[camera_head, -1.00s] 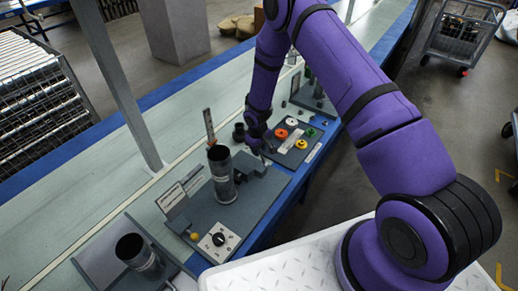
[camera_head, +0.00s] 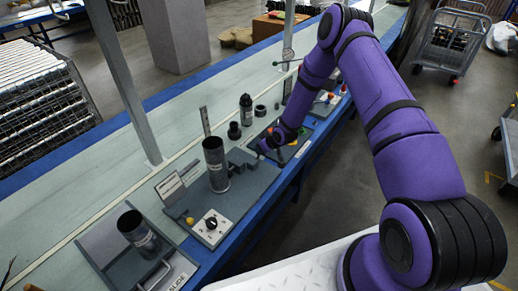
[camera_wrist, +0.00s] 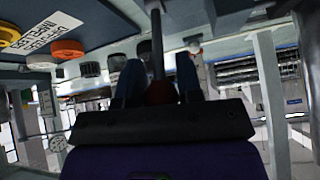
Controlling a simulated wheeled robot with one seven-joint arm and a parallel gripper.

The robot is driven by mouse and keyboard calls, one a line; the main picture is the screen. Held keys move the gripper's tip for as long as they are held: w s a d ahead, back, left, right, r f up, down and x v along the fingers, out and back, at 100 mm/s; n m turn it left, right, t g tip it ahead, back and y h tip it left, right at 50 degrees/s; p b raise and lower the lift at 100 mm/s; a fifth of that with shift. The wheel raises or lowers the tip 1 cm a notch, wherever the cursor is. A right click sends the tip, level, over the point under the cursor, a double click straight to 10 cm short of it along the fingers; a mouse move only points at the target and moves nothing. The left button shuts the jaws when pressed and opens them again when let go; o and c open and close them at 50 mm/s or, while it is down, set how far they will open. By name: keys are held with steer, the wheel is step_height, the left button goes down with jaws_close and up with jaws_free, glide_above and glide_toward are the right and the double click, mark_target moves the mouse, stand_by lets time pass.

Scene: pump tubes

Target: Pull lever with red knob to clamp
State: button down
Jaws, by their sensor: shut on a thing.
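In the wrist view my gripper (camera_wrist: 159,80) is shut on the red knob (camera_wrist: 160,93), which sits between its two blue fingers. A dark lever rod (camera_wrist: 157,45) runs from the knob toward the top of the picture. In the head view my gripper (camera_head: 266,147) is low over the grey clamp station, right of the dark upright tube (camera_head: 216,165). A grey clamp block (camera_head: 242,158) lies between tube and gripper. My wrist hides the knob and lever in this view.
A dial panel (camera_head: 211,226) and a yellow knob (camera_head: 190,221) are at the station's front. Another tube (camera_head: 137,230) stands in a station at lower left. Dark fittings (camera_head: 246,109) stand behind my gripper. In the wrist view orange (camera_wrist: 68,49) and yellow (camera_wrist: 8,35) rings are at upper left.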

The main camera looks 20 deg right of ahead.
steer(key=shift+s+d+f+t+y, duration=0.4)
steer(key=shift+s+f+t+y, duration=0.15)
steer(key=shift+t, duration=0.3)
steer(key=shift+s+d+f+t+y, duration=0.5)
steer(key=shift+s+t+y, duration=0.2)
steer(key=shift+t, duration=0.2)
steer(key=shift+s+d+f+t+y, duration=0.35)
steer(key=shift+s+f+t+y, duration=0.2)
steer(key=shift+t, duration=0.3)
steer(key=shift+s, duration=0.1)
steer(key=c, duration=0.8)
jaws_free()
steer(key=shift+s+d+r, duration=0.25)
steer(key=shift+s+d, duration=0.05)
steer(key=shift+d, duration=0.05)
steer(key=v, duration=0.9)
steer(key=shift+s+d, duration=0.1)
steer(key=shift+s, duration=0.3)
